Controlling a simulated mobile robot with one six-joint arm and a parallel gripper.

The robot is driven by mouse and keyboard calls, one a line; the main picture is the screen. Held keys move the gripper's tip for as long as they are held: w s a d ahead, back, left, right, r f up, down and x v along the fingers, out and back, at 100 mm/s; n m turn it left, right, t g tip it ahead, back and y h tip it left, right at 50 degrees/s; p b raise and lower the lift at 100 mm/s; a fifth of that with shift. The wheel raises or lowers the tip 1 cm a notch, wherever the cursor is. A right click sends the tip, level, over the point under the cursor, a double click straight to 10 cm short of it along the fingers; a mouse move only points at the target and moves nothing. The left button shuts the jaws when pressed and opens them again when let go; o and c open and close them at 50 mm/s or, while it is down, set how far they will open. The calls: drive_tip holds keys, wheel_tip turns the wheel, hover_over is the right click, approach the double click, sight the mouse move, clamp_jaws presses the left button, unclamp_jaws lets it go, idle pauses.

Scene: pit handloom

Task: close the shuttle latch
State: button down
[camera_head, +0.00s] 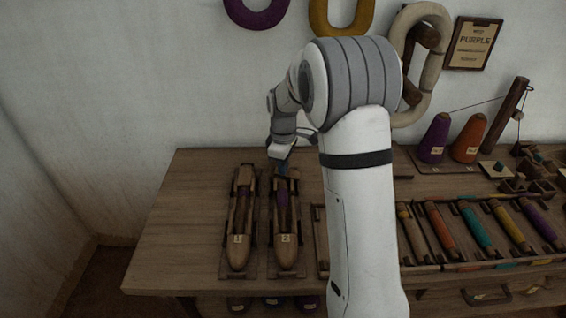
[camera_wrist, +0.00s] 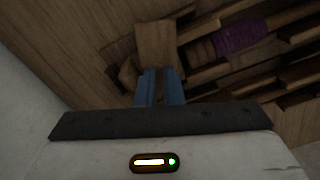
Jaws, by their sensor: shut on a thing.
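Two wooden shuttles lie side by side on the table, shuttle 1 (camera_head: 238,255) and shuttle 2 (camera_head: 286,256), each in a wooden cradle. Shuttle 2 holds a purple-wound pirn (camera_head: 283,192), which also shows in the wrist view (camera_wrist: 242,37). My gripper (camera_head: 281,165) is at the far end of shuttle 2. In the wrist view its blue fingers (camera_wrist: 160,84) are close together at a small wooden block (camera_wrist: 156,42), apparently the shuttle latch, and shut on it. The contact between the tips is mostly hidden, and I cannot tell the latch's exact angle.
A wooden rack (camera_head: 443,267) of coloured pirns stands to the right. Purple (camera_head: 434,139) and orange (camera_head: 470,139) cones stand behind it, beside a wooden post (camera_head: 508,113). A sign reading PURPLE (camera_head: 473,43) and yarn hanks hang on the wall. The table's left end is clear.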

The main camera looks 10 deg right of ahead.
drive_tip(key=m+p, duration=0.2)
drive_tip(key=m, duration=0.1)
drive_tip(key=shift+r+m, duration=0.15)
drive_tip(key=shift+m, duration=0.25)
drive_tip(key=m+p, duration=0.1)
drive_tip(key=m, duration=0.2)
drive_tip(key=shift+m+p, duration=0.3)
drive_tip(key=shift+p, duration=0.1)
drive_tip(key=m+p, duration=0.2)
drive_tip(key=m, duration=0.4)
drive_tip(key=shift+m, duration=0.3)
drive_tip(key=c, duration=1.8)
unclamp_jaws()
wheel_tip(320, 180, up, 7)
drive_tip(key=shift+f+p, duration=0.2)
drive_tip(key=shift+p, duration=0.5)
drive_tip(key=shift+r, duration=0.45)
